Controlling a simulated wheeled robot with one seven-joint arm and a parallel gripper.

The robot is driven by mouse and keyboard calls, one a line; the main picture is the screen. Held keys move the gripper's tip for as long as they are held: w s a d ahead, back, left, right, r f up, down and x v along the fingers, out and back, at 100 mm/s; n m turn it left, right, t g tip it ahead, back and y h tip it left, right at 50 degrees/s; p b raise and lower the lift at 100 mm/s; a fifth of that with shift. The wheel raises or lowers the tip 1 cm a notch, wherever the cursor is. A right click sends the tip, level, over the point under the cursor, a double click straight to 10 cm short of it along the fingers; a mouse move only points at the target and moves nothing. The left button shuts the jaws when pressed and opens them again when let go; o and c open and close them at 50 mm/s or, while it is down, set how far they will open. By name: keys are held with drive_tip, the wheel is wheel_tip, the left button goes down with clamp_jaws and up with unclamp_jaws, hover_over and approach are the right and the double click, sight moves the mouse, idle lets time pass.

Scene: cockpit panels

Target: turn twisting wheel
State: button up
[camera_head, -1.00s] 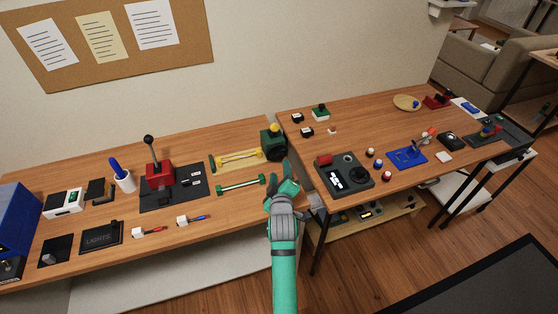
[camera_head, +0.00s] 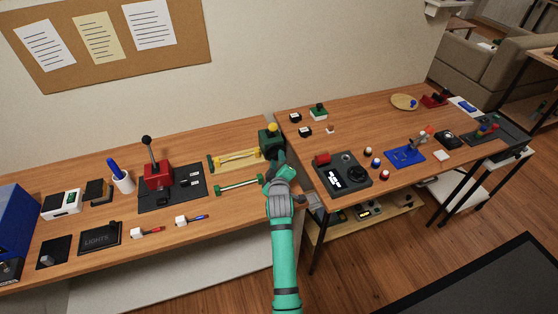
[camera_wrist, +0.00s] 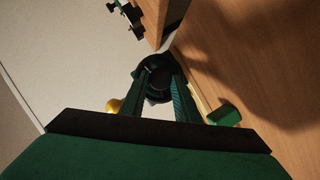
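The twisting wheel is a dark round wheel (camera_wrist: 156,72) on the front of a green box (camera_head: 267,141) with a yellow knob (camera_head: 272,127). The box stands at the right end of the left table. In the head view my gripper (camera_head: 274,167) is right in front of the wheel and hides most of it. In the wrist view my gripper (camera_wrist: 157,84) is open, with one finger on each side of the wheel. I cannot tell whether the fingers touch it.
A red lever box (camera_head: 158,175) stands farther left. The right table holds a dark control panel (camera_head: 343,178) near its left edge.

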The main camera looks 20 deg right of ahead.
drive_tip(key=c, duration=0.3)
drive_tip(key=shift+d, duration=0.35)
drive_tip(key=shift+a, duration=0.25)
drive_tip(key=shift+w, duration=0.1)
drive_tip(key=shift+d+m, duration=0.3)
drive_tip(key=m+g+y, duration=0.1)
drive_tip(key=m+y, duration=0.1)
drive_tip(key=m, duration=0.1)
drive_tip(key=shift+r, duration=0.2)
drive_tip(key=m+y, duration=0.3)
drive_tip(key=m, duration=0.1)
drive_tip(key=m+y, duration=0.2)
drive_tip(key=m, duration=0.1)
drive_tip(key=shift+d, duration=0.3)
drive_tip(key=shift+d+f+m+y, duration=0.1)
drive_tip(key=shift+d+m+y, duration=0.15)
drive_tip(key=shift+m+y, duration=0.8)
drive_tip(key=shift+m+t, duration=0.3)
drive_tip(key=shift+m, duration=0.15)
drive_tip(key=shift+d+m, duration=0.25)
drive_tip(key=shift+m, duration=0.15)
drive_tip(key=shift+a+f+m+t+y, duration=0.1)
drive_tip(key=shift+m+t+y, duration=0.2)
drive_tip(key=shift+m, duration=0.1)
